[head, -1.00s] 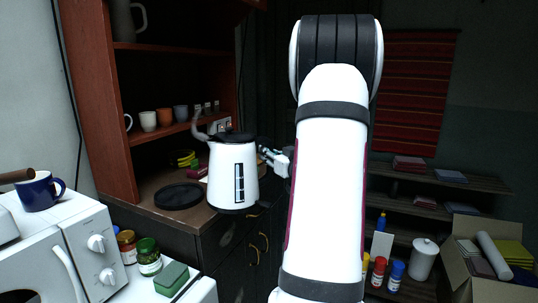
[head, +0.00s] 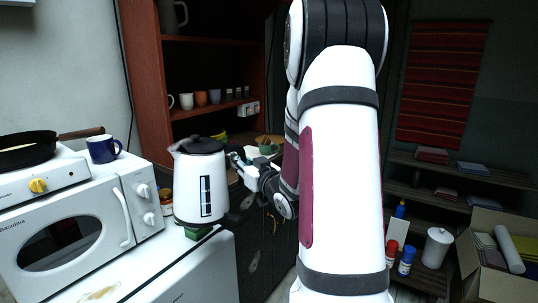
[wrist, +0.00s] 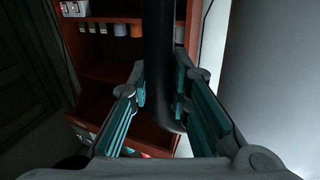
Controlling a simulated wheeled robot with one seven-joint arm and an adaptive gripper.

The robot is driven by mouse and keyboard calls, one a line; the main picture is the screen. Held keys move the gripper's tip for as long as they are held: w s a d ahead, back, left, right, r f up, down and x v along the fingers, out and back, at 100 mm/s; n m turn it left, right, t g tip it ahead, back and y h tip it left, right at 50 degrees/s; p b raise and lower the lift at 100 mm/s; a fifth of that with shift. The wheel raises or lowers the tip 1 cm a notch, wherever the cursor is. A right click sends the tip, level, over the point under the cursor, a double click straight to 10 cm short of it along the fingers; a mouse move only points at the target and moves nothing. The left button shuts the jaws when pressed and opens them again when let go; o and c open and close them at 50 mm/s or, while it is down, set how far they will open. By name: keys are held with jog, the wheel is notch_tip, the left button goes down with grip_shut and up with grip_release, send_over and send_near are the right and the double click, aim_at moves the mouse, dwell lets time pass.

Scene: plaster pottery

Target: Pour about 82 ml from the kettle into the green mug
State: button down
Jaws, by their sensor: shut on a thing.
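The white kettle (head: 201,185) with a black lid and a dark level window is upright, its spout towards the left. My gripper (head: 238,160) is at its right side, shut on its black handle. In the wrist view the handle (wrist: 158,75) passes between the teal-padded fingers (wrist: 160,98), with the kettle's pale wall (wrist: 265,70) at the right. A small green object (head: 268,147) stands on the counter behind my gripper; I cannot tell for sure that it is the green mug. The kettle's contents are hidden.
A white microwave (head: 75,230) with a blue mug (head: 103,149) and a pan (head: 28,150) on top stands at the left. Several cups stand on the red-brown shelf (head: 205,108).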

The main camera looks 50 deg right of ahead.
aim_at(179, 183)
jog(key=w+a+f+y, duration=0.1)
jog(key=w+a, duration=0.1)
jog(key=a, duration=0.3)
jog(key=w+a+f+n, duration=0.1)
jog(key=w+a, duration=0.2)
jog(key=a, duration=0.3)
jog(key=w+a+f+y, duration=0.1)
jog(key=w+a, duration=0.1)
jog(key=a, duration=0.3)
jog(key=shift+w+a+n+t+y, duration=0.15)
jog(key=shift+w+n+t+y, duration=0.15)
jog(key=shift+w, duration=0.1)
jog(key=w+a+f+n+y, duration=0.1)
jog(key=w+a+f, duration=0.1)
jog(key=a, duration=0.7)
jog(key=w+a+f+n+y, duration=0.1)
jog(key=w+a, duration=0.3)
jog(key=a, duration=0.5)
jog(key=shift+w+a+f+y, duration=0.15)
jog(key=shift+a+f+y, duration=0.25)
jog(key=shift+f, duration=0.1)
jog(key=shift+r+p, duration=0.15)
jog(key=shift+p, duration=0.35)
